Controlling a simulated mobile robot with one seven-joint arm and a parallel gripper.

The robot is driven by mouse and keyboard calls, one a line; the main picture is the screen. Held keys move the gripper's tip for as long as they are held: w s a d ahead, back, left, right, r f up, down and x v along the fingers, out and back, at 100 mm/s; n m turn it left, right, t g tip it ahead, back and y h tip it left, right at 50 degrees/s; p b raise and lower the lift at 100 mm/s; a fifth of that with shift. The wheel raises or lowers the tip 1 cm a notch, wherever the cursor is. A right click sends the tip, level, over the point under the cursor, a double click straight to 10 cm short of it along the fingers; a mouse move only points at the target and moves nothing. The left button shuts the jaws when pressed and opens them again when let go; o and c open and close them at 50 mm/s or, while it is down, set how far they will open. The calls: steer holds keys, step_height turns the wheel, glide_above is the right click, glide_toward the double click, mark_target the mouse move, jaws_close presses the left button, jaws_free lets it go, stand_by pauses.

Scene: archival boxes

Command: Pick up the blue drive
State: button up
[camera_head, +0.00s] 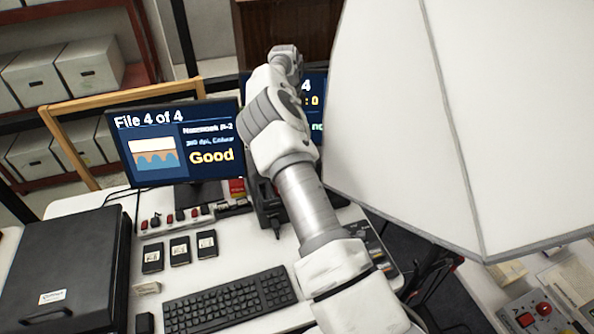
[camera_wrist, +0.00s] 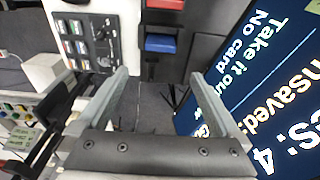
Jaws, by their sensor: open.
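The blue drive (camera_wrist: 160,43) shows in the wrist view as a small blue block at the top middle, set in or against a dark grey unit. It lies beyond my fingertips, near the middle of the gap between them, and the fingers do not touch it. My gripper (camera_wrist: 160,76) is open, with its two grey fingers well apart and nothing between them. In the head view my arm stretches over the desk towards the monitors; I cannot make out the fingers or the blue drive there.
A red block (camera_wrist: 165,4) sits just above the blue drive in the wrist view. A monitor screen (camera_wrist: 262,85) is close on the right. In the head view, a keyboard (camera_head: 230,300), black box (camera_head: 65,265) and large white panel (camera_head: 450,120) surround my arm.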

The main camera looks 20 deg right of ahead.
steer(key=f+b, duration=0.2)
steer(key=f, duration=0.2)
steer(key=d+f+b, duration=0.1)
steer(key=f+b, duration=0.1)
steer(key=f, duration=0.1)
steer(key=f+b, duration=0.3)
steer(key=f, duration=0.1)
steer(key=shift+d+f, duration=0.3)
steer(key=shift+w+d+f+b, duration=0.15)
steer(key=shift+f+b, duration=0.1)
steer(key=shift+f, duration=0.7)
steer(key=shift+s+d+f+b, duration=0.1)
steer(key=shift+f+b, duration=0.2)
steer(key=shift+f, duration=0.7)
steer(key=shift+w+d+f+b, duration=0.15)
steer(key=shift+f+b, duration=0.1)
steer(key=shift+f, duration=0.7)
steer(key=c, duration=1.2)
steer(key=shift+r, duration=0.1)
steer(key=shift+c, duration=0.2)
